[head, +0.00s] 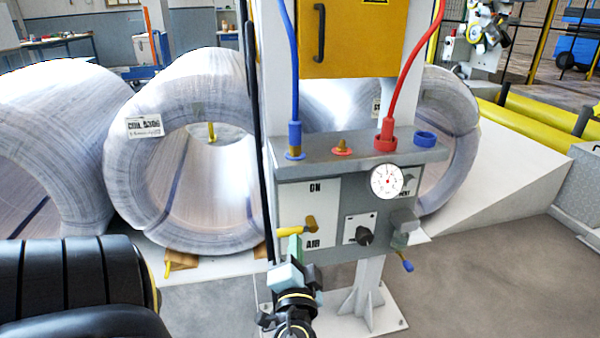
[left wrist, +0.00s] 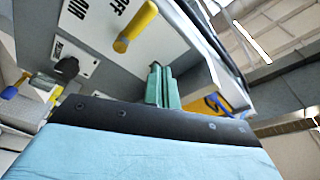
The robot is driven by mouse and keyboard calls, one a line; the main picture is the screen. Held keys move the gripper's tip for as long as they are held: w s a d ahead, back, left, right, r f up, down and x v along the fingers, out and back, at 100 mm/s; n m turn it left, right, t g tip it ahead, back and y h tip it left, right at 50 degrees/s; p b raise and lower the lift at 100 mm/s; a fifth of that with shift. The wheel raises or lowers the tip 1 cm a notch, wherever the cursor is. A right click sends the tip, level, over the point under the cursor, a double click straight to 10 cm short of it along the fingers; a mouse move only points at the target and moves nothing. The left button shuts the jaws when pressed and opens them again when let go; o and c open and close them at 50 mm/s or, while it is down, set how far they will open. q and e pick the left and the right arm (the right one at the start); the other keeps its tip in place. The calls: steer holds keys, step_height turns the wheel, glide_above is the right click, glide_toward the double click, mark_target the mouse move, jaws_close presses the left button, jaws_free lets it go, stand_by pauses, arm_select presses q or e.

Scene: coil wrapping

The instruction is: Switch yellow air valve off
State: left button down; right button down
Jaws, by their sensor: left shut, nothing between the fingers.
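The yellow air valve handle (head: 293,232) is on the grey control panel (head: 345,258), between an "ON" mark above and an "AIR" mark below. It lies about level, pointing left from its brass-coloured pivot. In the left wrist view the yellow handle (left wrist: 135,27) shows beside an "OFF" mark. My left gripper (head: 295,243) is just below the handle's outer part, its green fingers shut and empty, pointing up. The fingers (left wrist: 158,84) also show in the left wrist view, apart from the handle there. I cannot tell whether they touch it. My right gripper is not in view.
A black knob (head: 365,236), a pressure gauge (head: 387,181) and a small blue-handled valve (head: 407,266) are on the panel's right side. Blue (head: 295,80) and red hoses (head: 410,70) enter its top. Large wrapped coils (head: 190,90) stand behind it.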

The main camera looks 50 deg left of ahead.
arm_select(q)
steer(key=v, duration=0.3)
steer(key=w+v, duration=0.1)
steer(key=v, duration=0.1)
steer(key=shift+s+d+f, duration=0.15)
steer(key=shift+d+f, duration=0.1)
steer(key=shift+d, duration=0.2)
